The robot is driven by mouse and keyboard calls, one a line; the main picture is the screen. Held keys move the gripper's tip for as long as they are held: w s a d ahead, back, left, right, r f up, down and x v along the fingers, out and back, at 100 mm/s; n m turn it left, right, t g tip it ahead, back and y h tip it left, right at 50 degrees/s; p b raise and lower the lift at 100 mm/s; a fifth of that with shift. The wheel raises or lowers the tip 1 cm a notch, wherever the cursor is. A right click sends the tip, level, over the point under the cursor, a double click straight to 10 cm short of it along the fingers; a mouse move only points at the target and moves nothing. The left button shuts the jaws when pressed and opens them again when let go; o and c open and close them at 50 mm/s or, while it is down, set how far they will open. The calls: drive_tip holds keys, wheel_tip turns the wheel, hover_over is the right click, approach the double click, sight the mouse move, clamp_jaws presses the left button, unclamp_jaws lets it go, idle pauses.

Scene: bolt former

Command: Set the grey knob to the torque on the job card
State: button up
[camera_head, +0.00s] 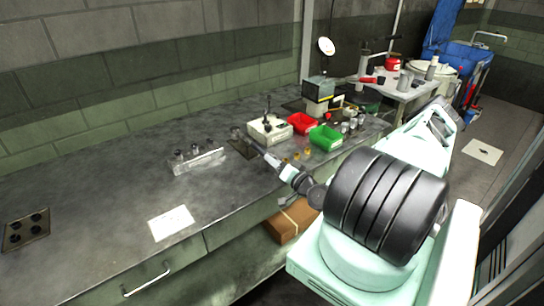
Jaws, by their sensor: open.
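My gripper (246,138) is at the end of my arm, which reaches left over the grey bench. It is open, small in the picture, and close to a dark square plate (241,149) on the bench. I cannot make out a grey knob for certain; the gripper covers part of that spot, and contact cannot be told. A white sheet (171,222) that may be the job card lies flat near the bench's front edge. Its print is too small to read.
A clear rack with dark-topped pieces (198,161) stands left of my gripper. A beige box (268,131), a red bin (302,123) and a green bin (326,138) stand to the right. A dark plate with round spots (27,230) lies far left. The bench's left half is mostly clear.

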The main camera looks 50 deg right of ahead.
drive_tip(key=shift+x, duration=1.3)
drive_tip(key=c, duration=1)
